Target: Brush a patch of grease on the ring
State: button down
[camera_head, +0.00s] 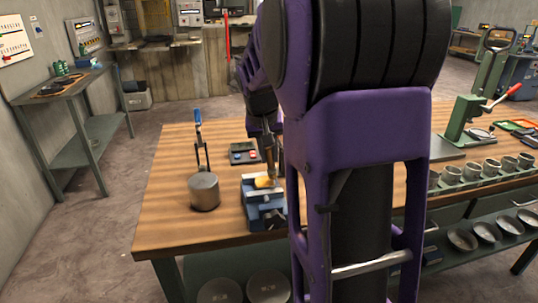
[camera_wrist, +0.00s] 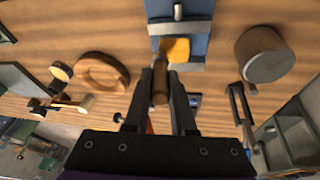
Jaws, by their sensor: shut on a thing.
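My gripper (camera_wrist: 160,82) is shut on a brown-handled brush (camera_wrist: 160,88). The brush points at a yellow-orange piece (camera_wrist: 176,49) at the blue vise-like block (camera_wrist: 190,17). The brush end is close to this piece; I cannot tell if they touch, or whether the piece is grease. In the head view the brush (camera_head: 270,163) stands nearly upright above the yellow piece (camera_head: 265,183) and the blue block (camera_head: 262,213). A brown wooden ring (camera_wrist: 101,72) lies on the table at left in the wrist view; my arm hides that area in the head view.
A grey metal cylinder (camera_head: 204,191) stands left of the block, with a blue-handled fork-like tool (camera_head: 200,145) behind it. A small dark tray (camera_head: 244,153) lies further back. Several metal cups (camera_head: 490,168) and a green lever press (camera_head: 465,118) stand at right.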

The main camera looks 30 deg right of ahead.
jog(key=r, duration=0.1)
jog(key=r+p, duration=0.1)
jog(key=r, duration=0.1)
jog(key=shift+s, duration=0.2)
jog(key=shift+r+p, duration=1.9)
jog(key=shift+r, duration=0.3)
